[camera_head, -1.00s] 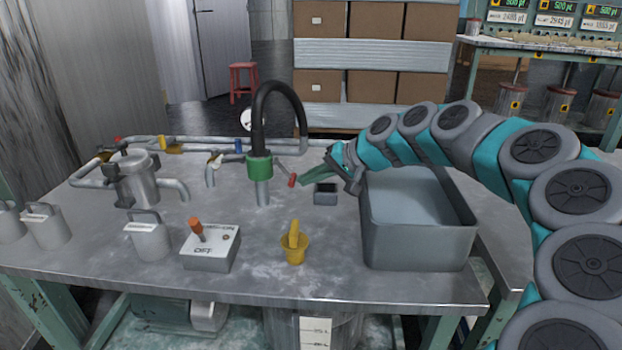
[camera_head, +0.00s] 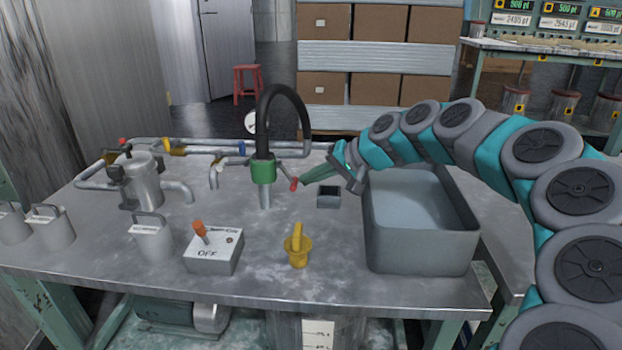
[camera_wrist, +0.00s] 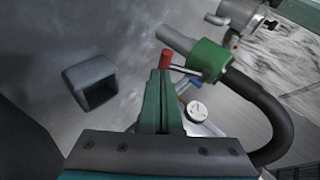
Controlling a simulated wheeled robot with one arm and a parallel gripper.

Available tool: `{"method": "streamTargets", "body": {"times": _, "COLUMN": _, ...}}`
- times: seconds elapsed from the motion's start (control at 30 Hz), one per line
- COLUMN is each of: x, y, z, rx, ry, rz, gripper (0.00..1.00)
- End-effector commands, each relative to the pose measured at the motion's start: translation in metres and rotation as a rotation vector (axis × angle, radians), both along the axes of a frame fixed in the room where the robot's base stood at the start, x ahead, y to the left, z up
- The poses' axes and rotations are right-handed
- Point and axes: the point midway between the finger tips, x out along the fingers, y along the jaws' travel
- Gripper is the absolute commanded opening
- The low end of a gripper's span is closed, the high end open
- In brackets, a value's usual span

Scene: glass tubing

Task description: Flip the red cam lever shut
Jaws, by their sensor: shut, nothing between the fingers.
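The red cam lever (camera_head: 294,184) is a thin metal arm with a red tip. It sticks out to the right and slopes down from the green coupling (camera_head: 263,171) under the black hose. My gripper (camera_head: 304,182) is shut and empty, its green fingertips right beside the red tip. In the wrist view the red lever tip (camera_wrist: 165,58) is just beyond the fingertips (camera_wrist: 160,75), and its arm runs right to the green coupling (camera_wrist: 208,61). I cannot tell whether the fingers touch the tip.
Pipes (camera_head: 200,149) run along the back.

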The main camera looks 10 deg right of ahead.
Motion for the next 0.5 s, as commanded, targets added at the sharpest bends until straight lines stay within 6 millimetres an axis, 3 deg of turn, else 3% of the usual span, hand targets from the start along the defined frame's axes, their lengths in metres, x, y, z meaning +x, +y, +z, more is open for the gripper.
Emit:
{"method": "streamTargets", "body": {"times": 0.27, "x": -0.001, "y": -0.002, "z": 0.001, "rx": 0.000, "ry": -0.001, "rz": -0.001, "gripper": 0.00}}
{"method": "streamTargets", "body": {"times": 0.5, "x": -0.014, "y": -0.018, "z": 0.016, "rx": 0.000, "ry": -0.003, "rz": -0.004, "gripper": 0.00}}
